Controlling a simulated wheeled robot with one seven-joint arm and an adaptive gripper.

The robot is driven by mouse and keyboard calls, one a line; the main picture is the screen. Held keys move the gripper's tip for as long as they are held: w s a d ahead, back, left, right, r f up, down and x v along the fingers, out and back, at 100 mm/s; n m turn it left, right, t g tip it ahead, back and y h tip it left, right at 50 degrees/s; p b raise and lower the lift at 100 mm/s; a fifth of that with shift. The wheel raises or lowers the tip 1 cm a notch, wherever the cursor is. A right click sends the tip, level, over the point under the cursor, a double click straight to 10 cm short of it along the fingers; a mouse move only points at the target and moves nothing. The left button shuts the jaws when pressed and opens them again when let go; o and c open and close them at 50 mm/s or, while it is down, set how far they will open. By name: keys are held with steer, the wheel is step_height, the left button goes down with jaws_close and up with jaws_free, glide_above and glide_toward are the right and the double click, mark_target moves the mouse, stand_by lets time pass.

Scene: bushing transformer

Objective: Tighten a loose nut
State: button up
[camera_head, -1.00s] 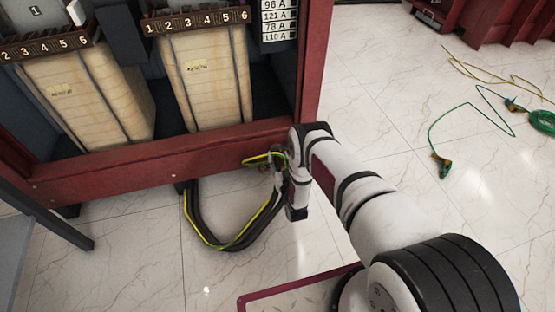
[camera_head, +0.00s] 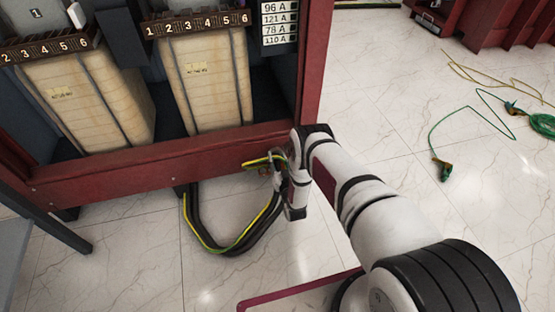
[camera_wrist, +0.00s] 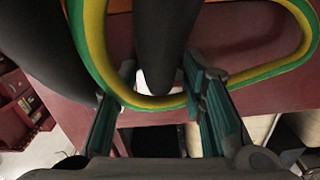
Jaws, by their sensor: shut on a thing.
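My gripper (camera_head: 277,168) is at the outer face of the red lower beam (camera_head: 150,166), near its right end, where the cables meet it. In the wrist view my gripper (camera_wrist: 160,78) has its two teal-padded fingers set apart, one on each side of a thick black cable (camera_wrist: 162,35). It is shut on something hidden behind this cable. The green-and-yellow wire (camera_wrist: 93,35) curves across between the fingers; in the head view the wire (camera_head: 245,238) hangs in a loop with the black cables. I cannot make out the nut in either view.
The red cabinet holds pale wrapped coils (camera_head: 207,82) under numbered terminal strips (camera_head: 200,22). A grey surface (camera_head: 15,250) stands at lower left. A green lead (camera_head: 440,150) lies on the tiled floor at right. The floor between it and my arm is clear.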

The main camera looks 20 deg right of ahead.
steer(key=m, duration=0.4)
steer(key=shift+a, duration=0.15)
steer(key=m, duration=0.3)
steer(key=shift+a+r+m, duration=0.15)
steer(key=shift+m, duration=0.25)
steer(key=m, duration=0.3)
steer(key=shift+r+m, duration=0.1)
steer(key=shift+m, duration=0.2)
steer(key=shift+a+r+m, duration=0.15)
steer(key=shift+m, duration=1.65)
steer(key=o, duration=0.9)
